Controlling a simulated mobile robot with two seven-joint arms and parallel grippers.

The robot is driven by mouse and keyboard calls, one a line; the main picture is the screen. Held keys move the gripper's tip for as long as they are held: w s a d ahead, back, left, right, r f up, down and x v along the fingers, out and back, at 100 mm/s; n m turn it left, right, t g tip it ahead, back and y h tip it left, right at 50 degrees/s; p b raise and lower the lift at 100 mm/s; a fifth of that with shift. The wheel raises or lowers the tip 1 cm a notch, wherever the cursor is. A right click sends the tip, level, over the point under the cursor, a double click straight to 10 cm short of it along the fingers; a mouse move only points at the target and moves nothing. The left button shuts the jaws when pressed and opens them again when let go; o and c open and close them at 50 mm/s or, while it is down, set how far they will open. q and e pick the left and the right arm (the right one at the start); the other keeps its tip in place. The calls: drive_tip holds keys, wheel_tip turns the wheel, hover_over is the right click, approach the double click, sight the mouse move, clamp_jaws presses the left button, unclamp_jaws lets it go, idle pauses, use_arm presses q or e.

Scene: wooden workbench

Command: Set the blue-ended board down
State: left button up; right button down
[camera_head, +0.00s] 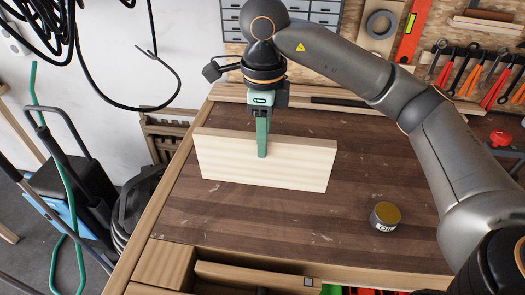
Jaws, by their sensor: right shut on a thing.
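A pale wooden board (222,165) stands on its long edge, upright, over the left part of the dark workbench top (330,235). No blue end shows on the faces I can see. My right gripper (262,142) comes down from above and is shut on the board's upper edge near its middle. One green finger lies over the near face; the other is hidden behind the board. I cannot tell whether the lower edge touches the bench. My left gripper is not in view.
A small round tin (385,217) stands on the bench to the right of the board. Wooden strips (330,98) lie along the back edge. A red-topped object (501,139) is at the far right. The bench between board and tin is clear.

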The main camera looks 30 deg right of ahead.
drive_tip(key=w+d+f, duration=0.1)
drive_tip(key=w+f, duration=0.3)
drive_tip(key=f, duration=0.5)
drive_tip(key=shift+w+d, duration=0.4)
drive_tip(key=shift+f, duration=0.1)
drive_tip(key=c, duration=0.6)
unclamp_jaws()
drive_tip(key=shift+c, duration=0.2)
